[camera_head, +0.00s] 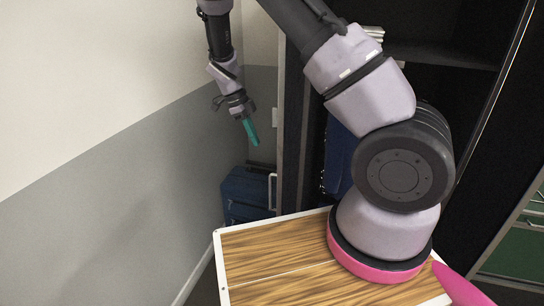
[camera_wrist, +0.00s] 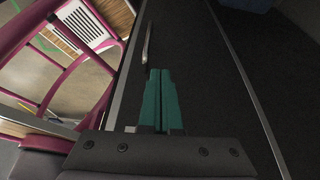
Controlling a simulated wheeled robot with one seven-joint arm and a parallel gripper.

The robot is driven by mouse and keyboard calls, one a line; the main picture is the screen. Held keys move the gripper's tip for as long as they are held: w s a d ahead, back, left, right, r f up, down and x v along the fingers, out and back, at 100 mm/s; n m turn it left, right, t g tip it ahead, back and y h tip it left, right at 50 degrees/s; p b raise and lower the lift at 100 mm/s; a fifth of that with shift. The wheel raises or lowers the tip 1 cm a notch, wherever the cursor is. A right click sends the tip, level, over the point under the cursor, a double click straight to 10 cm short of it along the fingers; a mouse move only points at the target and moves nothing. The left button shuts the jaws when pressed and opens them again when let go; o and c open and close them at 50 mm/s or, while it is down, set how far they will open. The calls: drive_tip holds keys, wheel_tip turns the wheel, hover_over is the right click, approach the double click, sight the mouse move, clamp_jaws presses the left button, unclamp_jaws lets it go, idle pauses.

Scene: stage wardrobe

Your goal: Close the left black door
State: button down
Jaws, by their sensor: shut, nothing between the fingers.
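The left black door (camera_head: 292,130) stands open and shows nearly edge-on in the head view, with a pale front edge. Its pale bar handle (camera_head: 272,190) is on the left, outer side. In the wrist view, the dark door panel (camera_wrist: 205,75) fills the middle, with the handle (camera_wrist: 147,45) near its left edge. My gripper (camera_head: 250,132) has teal fingers and is left of the door, higher than the handle. The fingers (camera_wrist: 161,72) are shut and empty, pointing along the panel; whether they touch it I cannot tell.
The dark wardrobe interior (camera_head: 430,52) is behind my arm, with dark blue clothing (camera_head: 338,160) inside. A blue suitcase (camera_head: 243,195) stands on the floor below my gripper. The grey and cream wall (camera_head: 120,160) is at left. Green drawers (camera_head: 515,245) are at right.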

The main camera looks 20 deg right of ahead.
drive_tip(key=s+d+f, duration=0.3)
drive_tip(key=d+f, duration=0.3)
drive_tip(key=f, duration=0.3)
drive_tip(key=shift+s+d+f, duration=0.15)
drive_tip(key=shift+s+d, duration=0.15)
drive_tip(key=shift+s, duration=0.1)
